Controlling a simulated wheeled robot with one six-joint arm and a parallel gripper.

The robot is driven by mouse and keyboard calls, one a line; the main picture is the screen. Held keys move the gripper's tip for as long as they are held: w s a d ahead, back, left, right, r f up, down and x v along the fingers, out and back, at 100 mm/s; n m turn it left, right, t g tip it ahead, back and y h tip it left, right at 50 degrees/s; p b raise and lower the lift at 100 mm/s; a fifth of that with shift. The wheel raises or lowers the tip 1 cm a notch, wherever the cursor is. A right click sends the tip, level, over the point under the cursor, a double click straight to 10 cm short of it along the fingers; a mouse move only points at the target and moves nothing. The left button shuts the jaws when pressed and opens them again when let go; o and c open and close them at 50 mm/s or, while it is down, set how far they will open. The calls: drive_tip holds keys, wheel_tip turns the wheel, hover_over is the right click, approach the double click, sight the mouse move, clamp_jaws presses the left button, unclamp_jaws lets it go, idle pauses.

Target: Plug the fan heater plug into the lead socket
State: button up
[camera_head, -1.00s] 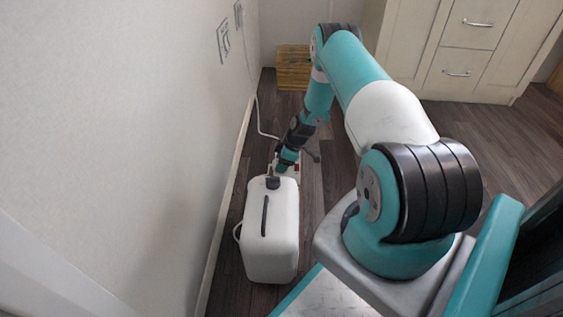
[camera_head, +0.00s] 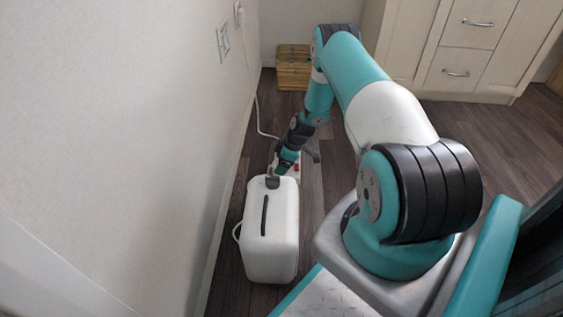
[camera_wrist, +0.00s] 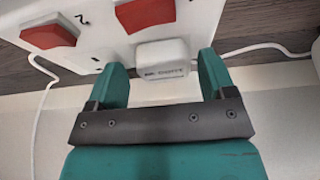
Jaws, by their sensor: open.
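In the wrist view the white lead socket (camera_wrist: 98,18) fills the top, with red switches on its face. The white fan heater plug (camera_wrist: 163,56) is against that face, between my gripper's two teal fingers. My gripper (camera_wrist: 163,72) is open, with a gap on either side of the plug. How deep the plug's pins sit cannot be seen. In the head view only a small part of the lead socket (camera_head: 297,168) shows beyond my wrist, on the floor. My fingertips and the plug are hidden there.
A white box-shaped container (camera_head: 283,235) with a dark cap and strip stands close by, near the wall. A white cable (camera_head: 262,133) runs along the wall's foot. A wall socket (camera_head: 223,40), a wooden crate (camera_head: 293,70) and cream drawers (camera_head: 455,60) are farther off. Floor at right is clear.

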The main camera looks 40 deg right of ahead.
drive_tip(key=shift+s+a+f, duration=0.25)
drive_tip(key=shift+s+a, duration=0.05)
drive_tip(key=shift+s, duration=0.05)
drive_tip(key=w+p+v, duration=0.1)
drive_tip(key=p+v, duration=0.9)
drive_tip(key=v, duration=0.8)
drive_tip(key=shift+d, duration=0.15)
